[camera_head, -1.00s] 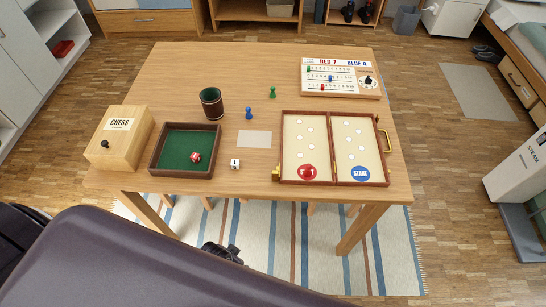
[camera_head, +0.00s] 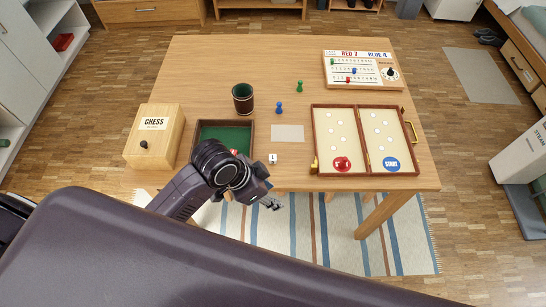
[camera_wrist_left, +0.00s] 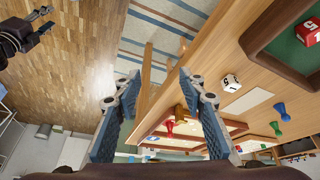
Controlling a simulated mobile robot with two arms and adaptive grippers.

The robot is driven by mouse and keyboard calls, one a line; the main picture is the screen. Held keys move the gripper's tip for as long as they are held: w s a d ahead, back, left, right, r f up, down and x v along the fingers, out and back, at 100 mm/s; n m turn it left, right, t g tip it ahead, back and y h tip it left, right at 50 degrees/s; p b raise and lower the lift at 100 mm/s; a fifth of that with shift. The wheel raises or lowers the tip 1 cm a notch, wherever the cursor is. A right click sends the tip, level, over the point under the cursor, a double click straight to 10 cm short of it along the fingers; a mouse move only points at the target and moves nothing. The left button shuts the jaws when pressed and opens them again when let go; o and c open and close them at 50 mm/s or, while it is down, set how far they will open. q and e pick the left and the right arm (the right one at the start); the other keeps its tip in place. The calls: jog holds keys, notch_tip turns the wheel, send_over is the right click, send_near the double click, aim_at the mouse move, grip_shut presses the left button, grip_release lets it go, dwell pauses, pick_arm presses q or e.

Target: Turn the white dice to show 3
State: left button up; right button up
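The white die (camera_head: 272,158) sits on the table near its front edge, right of the dice tray. A face toward the head camera seems to bear a 1; its top number is too small to read. The die also shows in the left wrist view (camera_wrist_left: 231,83), right of my fingers. My left gripper (camera_head: 271,203) hangs in front of the table edge, apart from the die. Its two fingers (camera_wrist_left: 160,78) are spread with nothing between them. A dark gripper, seemingly my right one (camera_wrist_left: 22,38), shows at the wrist view's upper left; its opening is unclear.
The dice tray (camera_head: 224,123) with a red die (camera_head: 234,152) is partly hidden behind my left arm. A pale card (camera_head: 288,133), blue pawn (camera_head: 279,108), dice cup (camera_head: 242,98) and open game box (camera_head: 366,140) surround the die. The chess box (camera_head: 155,134) stands left.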

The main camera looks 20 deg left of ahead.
pick_arm(q)
jog(key=w+m, duration=0.1)
jog(key=w, duration=0.1)
jog(key=w+m, duration=0.1)
jog(key=w, duration=0.1)
jog(key=w+m, duration=0.1)
jog(key=shift+w+a+r+g+h, duration=0.2)
jog(key=shift+w+a+g+h, duration=0.1)
jog(key=shift+w+a+g, duration=0.1)
jog(key=m+g, duration=0.1)
jog(key=m, duration=0.1)
send_near(272, 157)
jog(key=f, duration=0.1)
jog(key=p+x, duration=0.1)
jog(key=x, duration=0.6)
jog(key=shift+d+r+p, duration=0.1)
jog(key=shift+d+p, duration=0.1)
jog(key=shift+p, duration=0.2)
jog(key=shift+w+d+f, duration=0.1)
jog(key=shift+d+f, duration=0.05)
jog(key=shift+f, duration=0.3)
jog(key=c, duration=0.9)
pick_arm(e)
jog(key=shift+s+a+r, duration=0.1)
jog(key=shift+a+r, duration=0.15)
jog(key=shift+r, duration=0.6)
